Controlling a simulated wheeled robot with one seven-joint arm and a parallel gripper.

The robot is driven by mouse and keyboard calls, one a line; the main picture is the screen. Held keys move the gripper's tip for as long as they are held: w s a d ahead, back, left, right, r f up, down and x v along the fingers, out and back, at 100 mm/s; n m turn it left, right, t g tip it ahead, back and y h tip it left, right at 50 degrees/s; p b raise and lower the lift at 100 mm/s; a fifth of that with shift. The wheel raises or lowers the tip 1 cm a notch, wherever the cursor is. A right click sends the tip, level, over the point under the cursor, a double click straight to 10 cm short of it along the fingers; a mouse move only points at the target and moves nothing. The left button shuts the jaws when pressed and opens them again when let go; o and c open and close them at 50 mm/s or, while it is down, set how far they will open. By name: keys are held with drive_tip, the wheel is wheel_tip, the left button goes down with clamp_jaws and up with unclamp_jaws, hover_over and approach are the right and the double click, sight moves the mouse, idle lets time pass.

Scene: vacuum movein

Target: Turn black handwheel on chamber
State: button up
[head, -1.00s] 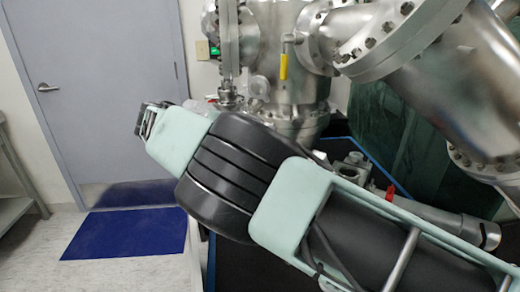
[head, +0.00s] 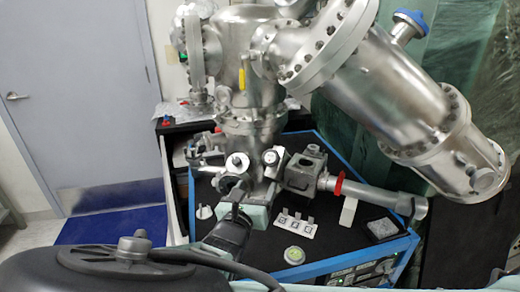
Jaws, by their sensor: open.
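The steel vacuum chamber (head: 255,75) stands at the back centre of the head view, with its lower body and ports over a black table top. A small dark round part (head: 237,162) sits on the lower left ports; I cannot tell for certain whether it is the black handwheel. My gripper (head: 238,208) is at the end of the dark wrist, just below and in front of these ports. It is open, but its fingers are small and partly hidden by the wrist. I cannot tell whether they touch anything.
A blue-edged black table (head: 345,225) carries a small marker plate (head: 297,223), a round green-white item (head: 294,255) and a grey block (head: 382,229). A steel tube with a red ring (head: 339,184) runs right. A blue-capped valve (head: 409,22) is at upper right.

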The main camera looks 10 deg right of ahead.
sight(270, 161)
drive_tip(key=p+x, duration=0.3)
drive_tip(key=x, duration=1.4)
drive_tip(key=shift+d+p, duration=0.15)
drive_tip(key=shift+p, duration=0.25)
drive_tip(key=shift+c, duration=0.3)
drive_tip(key=c, duration=0.9)
